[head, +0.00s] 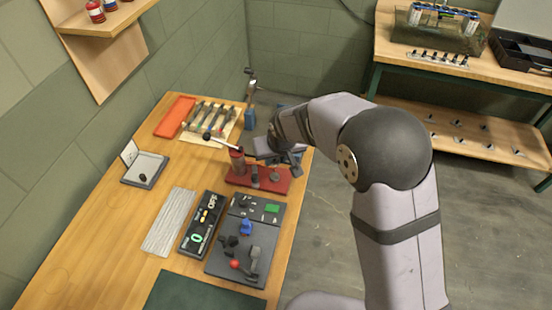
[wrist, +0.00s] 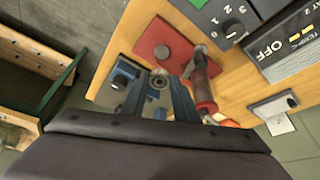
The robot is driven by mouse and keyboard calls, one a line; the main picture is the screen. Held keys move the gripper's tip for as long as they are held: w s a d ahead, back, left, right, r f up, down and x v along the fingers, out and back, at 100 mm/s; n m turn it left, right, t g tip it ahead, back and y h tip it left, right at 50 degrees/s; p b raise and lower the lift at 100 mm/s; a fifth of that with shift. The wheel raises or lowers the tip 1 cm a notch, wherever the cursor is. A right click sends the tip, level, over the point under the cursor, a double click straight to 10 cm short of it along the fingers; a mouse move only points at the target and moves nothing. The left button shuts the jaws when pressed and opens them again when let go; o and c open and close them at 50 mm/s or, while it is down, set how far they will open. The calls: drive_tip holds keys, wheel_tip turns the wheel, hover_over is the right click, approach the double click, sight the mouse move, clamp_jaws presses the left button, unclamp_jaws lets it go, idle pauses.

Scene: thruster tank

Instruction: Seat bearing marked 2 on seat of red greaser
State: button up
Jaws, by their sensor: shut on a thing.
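The red greaser (head: 240,178) stands near the table's right edge, with a red base, an upright red cylinder and a pale lever ending in a black knob. Its base (wrist: 160,38) and cylinder (wrist: 205,95) also show in the wrist view. My gripper (head: 288,156) is over the right part of the greaser. In the wrist view my gripper (wrist: 157,88) is shut on a small round metal piece (wrist: 159,80), which looks like a bearing. No number is readable on it.
A dark control panel (head: 236,262) with knobs and a narrow panel (head: 190,248) lie in front of the greaser. A grey tray (head: 132,178), an orange tray (head: 175,116) and a tool rack (head: 200,112) are on the left and behind.

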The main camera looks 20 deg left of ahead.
drive_tip(key=shift+f, duration=0.15)
drive_tip(key=shift+f+b, duration=2.4)
drive_tip(key=shift+f, duration=0.8)
drive_tip(key=o, duration=1.1)
drive_tip(key=shift+o, duration=0.2)
drive_tip(key=shift+r, duration=0.1)
drive_tip(key=b+v, duration=0.2)
drive_tip(key=v, duration=0.5)
drive_tip(key=shift+s, duration=0.15)
